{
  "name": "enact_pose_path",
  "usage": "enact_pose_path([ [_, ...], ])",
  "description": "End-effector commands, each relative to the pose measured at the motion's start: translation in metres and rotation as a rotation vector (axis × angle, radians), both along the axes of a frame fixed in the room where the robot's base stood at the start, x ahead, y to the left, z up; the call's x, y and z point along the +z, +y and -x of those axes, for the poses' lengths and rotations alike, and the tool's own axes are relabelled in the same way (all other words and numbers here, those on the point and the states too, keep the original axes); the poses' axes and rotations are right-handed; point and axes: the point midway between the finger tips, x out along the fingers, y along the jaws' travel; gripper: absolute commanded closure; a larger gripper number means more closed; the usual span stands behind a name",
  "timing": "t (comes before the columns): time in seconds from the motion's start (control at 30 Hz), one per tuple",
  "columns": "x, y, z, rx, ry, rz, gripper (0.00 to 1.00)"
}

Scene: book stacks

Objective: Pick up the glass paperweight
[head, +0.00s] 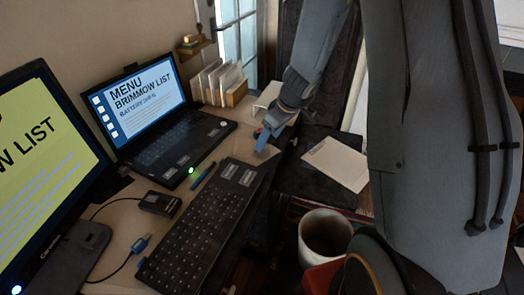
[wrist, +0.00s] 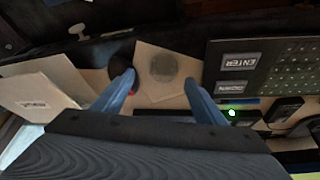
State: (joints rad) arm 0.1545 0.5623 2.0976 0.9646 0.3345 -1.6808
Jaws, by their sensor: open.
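A round, greyish see-through disc, which looks like the glass paperweight (wrist: 163,66), lies on a pale square sheet (wrist: 148,92) in the wrist view. My gripper (wrist: 160,78) has its two blue fingers spread apart, with the disc showing between and just beyond their tips. Nothing is held. In the head view my gripper (head: 263,139) points down over the desk's far end, near the sheet (head: 264,154). The paperweight cannot be made out clearly there.
A dark round object with red (wrist: 121,73) sits beside the left finger in the wrist view. The keyboard (head: 205,215), laptop (head: 165,125), pen (head: 203,176) and small black box (head: 159,204) crowd the desk. Upright cards (head: 218,82) stand behind.

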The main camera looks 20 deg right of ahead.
Motion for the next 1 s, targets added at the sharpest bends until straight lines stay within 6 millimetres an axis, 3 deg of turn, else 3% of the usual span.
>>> enact_pose_path([
  [0.4,-0.044,0.015,-0.007,0.001,0.002,-0.001,0.35],
  [0.73,-0.048,0.016,-0.008,0.0,0.0,0.0,0.35],
  [1.0,-0.048,0.016,-0.008,0.0,0.001,-0.001,0.81],
])
